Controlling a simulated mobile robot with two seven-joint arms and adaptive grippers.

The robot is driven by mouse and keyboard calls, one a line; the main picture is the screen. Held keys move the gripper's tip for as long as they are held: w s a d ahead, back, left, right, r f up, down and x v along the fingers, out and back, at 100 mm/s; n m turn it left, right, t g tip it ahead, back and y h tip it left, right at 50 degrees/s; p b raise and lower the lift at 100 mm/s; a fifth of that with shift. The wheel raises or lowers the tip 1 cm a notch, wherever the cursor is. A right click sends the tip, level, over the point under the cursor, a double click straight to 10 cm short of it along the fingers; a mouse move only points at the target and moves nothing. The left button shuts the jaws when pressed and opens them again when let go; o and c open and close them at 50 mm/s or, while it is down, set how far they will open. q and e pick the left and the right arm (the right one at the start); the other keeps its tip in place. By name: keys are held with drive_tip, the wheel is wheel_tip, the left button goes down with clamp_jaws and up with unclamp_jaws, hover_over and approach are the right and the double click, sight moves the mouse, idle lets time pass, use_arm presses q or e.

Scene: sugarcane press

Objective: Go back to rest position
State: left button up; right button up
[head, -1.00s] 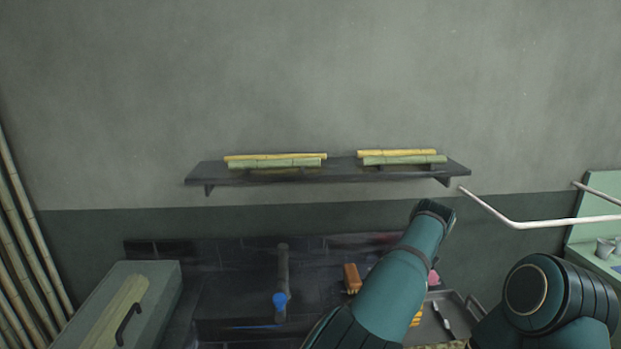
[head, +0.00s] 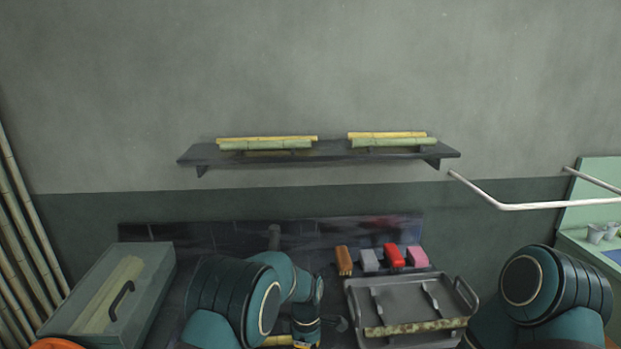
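My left arm (head: 235,295) is bent in the lower middle, its teal forearm pointing down toward the bottom edge. Its wrist (head: 307,312) is at the picture's lower edge, and I cannot make out the fingers there. My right arm (head: 555,285) shows only its shoulder and upper part at the lower right; its gripper is out of view. No object is visibly held.
A grey metal tray (head: 352,298) with utensils and a mottled strip stands right of my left arm. Behind it are several coloured blocks or brushes (head: 394,256). A green-grey box (head: 160,262) is at left. A wall shelf (head: 330,154) holds cane pieces.

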use_arm(q)
drive_tip(key=s+a+f+m+h, duration=0.1)
drive_tip(key=s+a+f+m, duration=0.2)
drive_tip(key=s+a+f, duration=0.3)
drive_tip(key=s+a+f+m+t+h+b, duration=0.1)
drive_tip(key=s+f+m+t, duration=0.1)
drive_tip(key=s+m, duration=0.3)
drive_tip(key=s+a+f+m+t+h+b, duration=0.1)
drive_tip(key=s+m, duration=0.4)
drive_tip(key=s, duration=0.6)
wheel_tip(320, 180, down, 2)
drive_tip(key=shift+s+a+f+t+h+b, duration=0.25)
drive_tip(key=shift+s+a+t+h+b, duration=0.15)
drive_tip(key=shift+a+t+b, duration=0.25)
